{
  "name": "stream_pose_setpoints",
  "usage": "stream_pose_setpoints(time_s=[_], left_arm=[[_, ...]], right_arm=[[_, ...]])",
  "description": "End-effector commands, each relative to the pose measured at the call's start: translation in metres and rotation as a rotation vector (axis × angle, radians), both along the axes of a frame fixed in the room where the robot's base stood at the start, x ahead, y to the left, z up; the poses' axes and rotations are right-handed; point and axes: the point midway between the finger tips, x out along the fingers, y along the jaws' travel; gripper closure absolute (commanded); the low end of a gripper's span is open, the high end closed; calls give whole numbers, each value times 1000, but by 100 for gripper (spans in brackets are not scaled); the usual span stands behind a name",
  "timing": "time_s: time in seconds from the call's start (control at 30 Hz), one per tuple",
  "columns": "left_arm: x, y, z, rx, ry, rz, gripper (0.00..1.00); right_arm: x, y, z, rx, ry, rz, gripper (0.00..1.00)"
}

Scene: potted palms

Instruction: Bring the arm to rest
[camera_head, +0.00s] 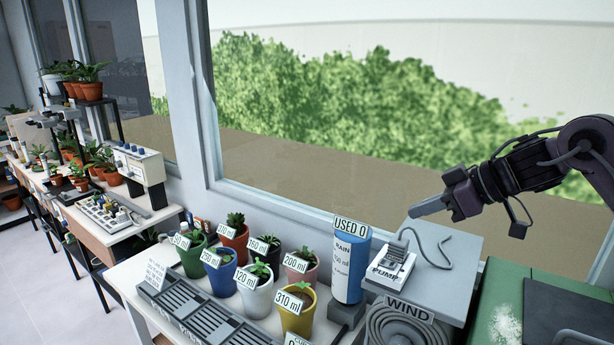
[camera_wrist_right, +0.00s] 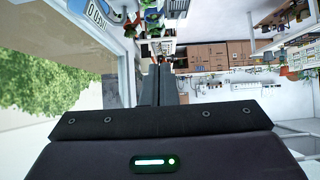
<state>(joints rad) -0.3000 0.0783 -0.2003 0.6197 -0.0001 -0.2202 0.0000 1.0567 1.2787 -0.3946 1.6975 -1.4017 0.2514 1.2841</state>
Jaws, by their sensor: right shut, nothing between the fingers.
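My right arm comes in from the right in the head view. Its gripper (camera_head: 428,206) is above the grey box that carries the pump switch, clear of everything below it. The fingers are together and empty, pointing left. In the right wrist view the shut fingers (camera_wrist_right: 160,80) show in the middle, with the room seen upside down beyond them. My left gripper is not in either view.
Below the gripper are a pump switch (camera_head: 394,262) and a blue rain cylinder (camera_head: 350,262). Several labelled pots, such as a yellow one (camera_head: 297,318), stand left of it. A window is behind; a green surface (camera_head: 500,285) lies right.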

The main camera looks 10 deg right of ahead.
Motion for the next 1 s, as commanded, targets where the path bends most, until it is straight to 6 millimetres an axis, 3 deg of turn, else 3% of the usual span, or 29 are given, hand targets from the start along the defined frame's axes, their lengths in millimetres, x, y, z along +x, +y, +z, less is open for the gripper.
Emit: stream_pose_setpoints(time_s=[0.17,0.37,0.5,0.6,0.73,1.0], left_arm=[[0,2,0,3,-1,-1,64],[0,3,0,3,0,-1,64],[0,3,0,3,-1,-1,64],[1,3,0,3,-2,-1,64],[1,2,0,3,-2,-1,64],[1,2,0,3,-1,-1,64]], right_arm=[[16,28,-30,-50,-45,49,100],[45,122,-116,-150,-238,131,100],[38,177,-162,-171,-340,79,100],[21,198,-190,-181,-351,-15,100],[-12,201,-225,-203,-268,-179,100],[-100,171,-287,-267,77,-429,100]])
